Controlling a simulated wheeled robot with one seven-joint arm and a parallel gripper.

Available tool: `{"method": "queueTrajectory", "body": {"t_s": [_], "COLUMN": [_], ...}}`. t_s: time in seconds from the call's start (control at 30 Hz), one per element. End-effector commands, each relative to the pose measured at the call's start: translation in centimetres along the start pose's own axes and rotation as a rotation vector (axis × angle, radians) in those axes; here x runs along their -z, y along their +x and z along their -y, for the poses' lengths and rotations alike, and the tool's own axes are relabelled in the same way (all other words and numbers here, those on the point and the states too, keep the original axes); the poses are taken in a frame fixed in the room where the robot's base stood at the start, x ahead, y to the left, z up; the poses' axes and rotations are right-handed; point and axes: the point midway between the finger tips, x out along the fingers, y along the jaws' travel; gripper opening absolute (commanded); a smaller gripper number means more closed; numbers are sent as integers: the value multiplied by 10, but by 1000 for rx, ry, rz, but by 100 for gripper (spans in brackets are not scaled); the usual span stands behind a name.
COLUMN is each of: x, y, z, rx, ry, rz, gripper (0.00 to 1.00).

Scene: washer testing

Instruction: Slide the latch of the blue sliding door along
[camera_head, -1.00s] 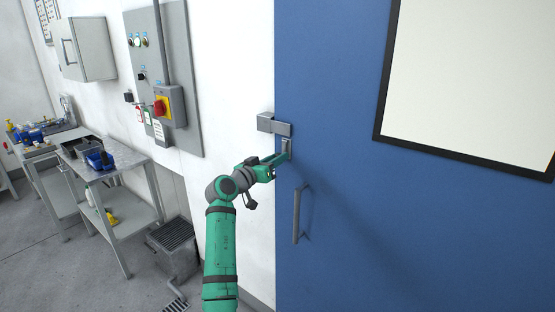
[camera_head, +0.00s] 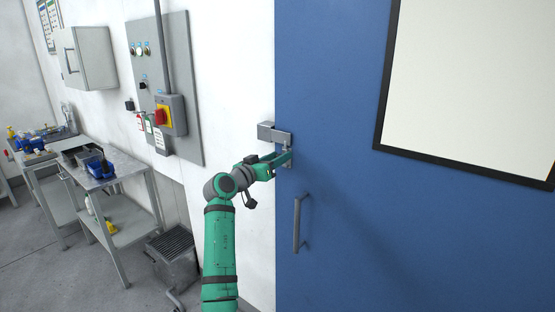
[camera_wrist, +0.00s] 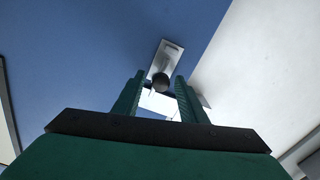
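The blue sliding door (camera_head: 430,240) fills the right side of the head view. Its grey metal latch (camera_head: 267,131) sits at the door's left edge, across the seam with the white wall. The latch's plate and dark round knob (camera_wrist: 160,82) show in the wrist view. My gripper (camera_head: 289,156) is just below the latch bar, at the door edge. In the wrist view my gripper (camera_wrist: 159,78) has its green fingers apart, one on each side of the knob, with visible gaps. I cannot tell how deep the knob sits between them.
A grey vertical handle (camera_head: 297,224) stands out from the door below my gripper. A control panel (camera_head: 178,75) with a red-and-yellow switch (camera_head: 164,117) is on the wall at left. A metal table (camera_head: 125,178) with blue bins stands further left. A dark-framed white board (camera_head: 470,90) hangs on the door.

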Motion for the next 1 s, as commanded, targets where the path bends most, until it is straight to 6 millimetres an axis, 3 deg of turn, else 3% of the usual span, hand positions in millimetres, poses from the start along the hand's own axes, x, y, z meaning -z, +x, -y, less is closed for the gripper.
{"method": "queueTrajectory", "body": {"t_s": [0.27,0.7,1.0], "x": [-1,0,0], "y": [-18,-94,-108], "z": [1,1,0], "rx": [1,2,0], "ry": [0,0,0], "rz": [0,-1,0], "gripper": [38,38,38]}}
